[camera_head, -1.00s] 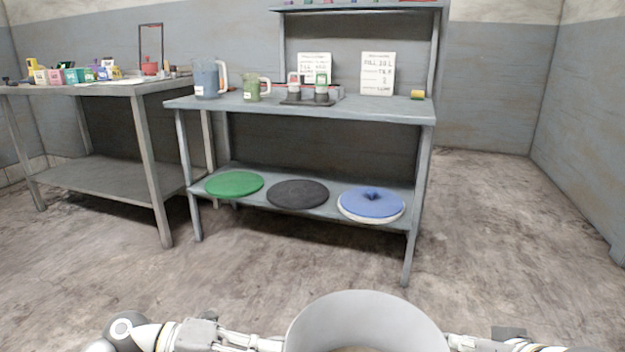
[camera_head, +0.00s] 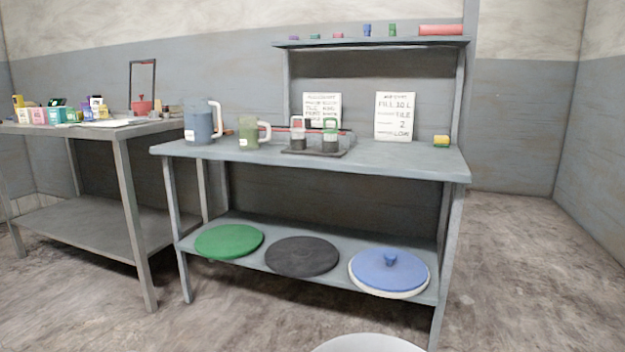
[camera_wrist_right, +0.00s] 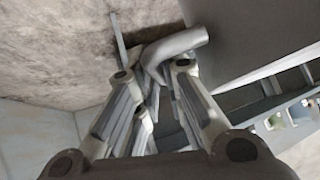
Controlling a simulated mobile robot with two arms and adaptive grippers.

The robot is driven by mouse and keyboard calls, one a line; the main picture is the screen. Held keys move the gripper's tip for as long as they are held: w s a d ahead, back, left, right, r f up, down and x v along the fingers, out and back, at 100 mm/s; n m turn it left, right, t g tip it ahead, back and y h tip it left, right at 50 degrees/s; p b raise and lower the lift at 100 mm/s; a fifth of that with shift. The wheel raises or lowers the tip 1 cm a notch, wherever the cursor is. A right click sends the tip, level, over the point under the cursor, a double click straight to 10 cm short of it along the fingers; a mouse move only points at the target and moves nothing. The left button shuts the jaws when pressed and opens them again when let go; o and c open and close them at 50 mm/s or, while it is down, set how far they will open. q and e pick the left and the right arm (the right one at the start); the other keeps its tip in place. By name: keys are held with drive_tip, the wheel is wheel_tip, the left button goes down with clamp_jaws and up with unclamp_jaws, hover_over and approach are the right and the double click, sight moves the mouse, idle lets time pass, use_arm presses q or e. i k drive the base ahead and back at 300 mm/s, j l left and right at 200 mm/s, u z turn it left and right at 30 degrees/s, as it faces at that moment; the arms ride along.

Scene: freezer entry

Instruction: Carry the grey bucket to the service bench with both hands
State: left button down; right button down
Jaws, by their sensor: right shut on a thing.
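The grey bucket shows in the head view only as a pale rim (camera_head: 368,343) at the bottom edge; the rest is out of frame. In the right wrist view, its grey wall (camera_wrist_right: 245,35) fills the upper right, with a bent grey handle (camera_wrist_right: 180,46) beside it. My right gripper (camera_wrist_right: 155,85) is shut on this handle. My left gripper is out of view. A blue-grey bench (camera_head: 390,157) stands ahead with a clear stretch of top at its right front. Which bench is the service bench is not labelled.
The bench top holds a blue jug (camera_head: 202,122), a green jug (camera_head: 249,132), a dark tray (camera_head: 314,153) and a yellow sponge (camera_head: 441,141). Green (camera_head: 229,241), black (camera_head: 302,256) and blue (camera_head: 389,271) lids lie below. A cluttered table (camera_head: 95,131) stands left. Floor is free at right.

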sight(408, 156)
drive_tip(key=i, duration=0.75)
drive_tip(key=i+z, duration=0.4)
drive_tip(key=z, duration=0.2)
drive_tip(key=k+j, duration=0.05)
